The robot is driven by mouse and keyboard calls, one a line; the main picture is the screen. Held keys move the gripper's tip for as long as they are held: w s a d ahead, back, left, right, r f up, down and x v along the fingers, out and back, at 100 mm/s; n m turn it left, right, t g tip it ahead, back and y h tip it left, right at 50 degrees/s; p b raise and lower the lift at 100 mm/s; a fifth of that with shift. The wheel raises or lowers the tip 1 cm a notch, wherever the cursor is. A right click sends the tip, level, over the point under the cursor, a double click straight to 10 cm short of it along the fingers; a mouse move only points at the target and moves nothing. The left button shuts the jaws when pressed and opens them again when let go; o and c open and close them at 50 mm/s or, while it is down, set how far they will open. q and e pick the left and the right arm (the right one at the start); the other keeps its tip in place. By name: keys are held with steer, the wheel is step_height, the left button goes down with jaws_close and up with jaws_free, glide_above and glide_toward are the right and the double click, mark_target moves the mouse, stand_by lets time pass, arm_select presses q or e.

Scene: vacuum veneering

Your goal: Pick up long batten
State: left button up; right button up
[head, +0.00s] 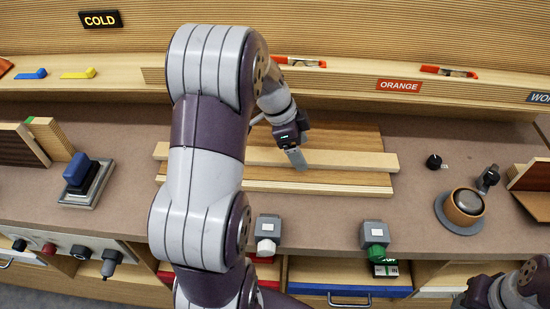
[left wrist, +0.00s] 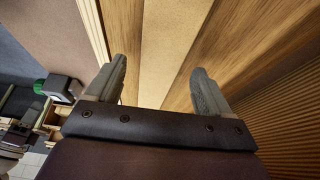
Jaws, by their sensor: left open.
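A long pale batten (head: 350,160) lies left to right across a brown wood panel (head: 345,135) on the bench. A second pale strip (head: 330,189) runs parallel along the panel's near side. My left gripper (head: 296,158) is over the far batten, fingers pointing down. In the left wrist view, my left gripper (left wrist: 161,88) is open, and the pale batten (left wrist: 172,40) runs between its two fingers with gaps on both sides. I cannot tell if the fingers touch the panel.
A blue-handled block (head: 85,175) stands at left. A round copper-coloured pot (head: 465,203) on a grey disc stands at right. Grey boxes with a white knob (head: 266,228) and a green knob (head: 375,236) sit at the front edge. Red clamps (head: 448,72) lie on the back shelf.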

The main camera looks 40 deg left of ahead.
arm_select(q)
steer(key=shift+x, duration=0.8)
steer(key=c, duration=1.3)
steer(key=shift+o, duration=0.2)
step_height(320, 180, up, 7)
steer(key=shift+r+p, duration=0.2)
steer(key=shift+p, duration=0.5)
step_height(320, 180, up, 9)
steer(key=p, duration=0.8)
steer(key=shift+f, duration=0.15)
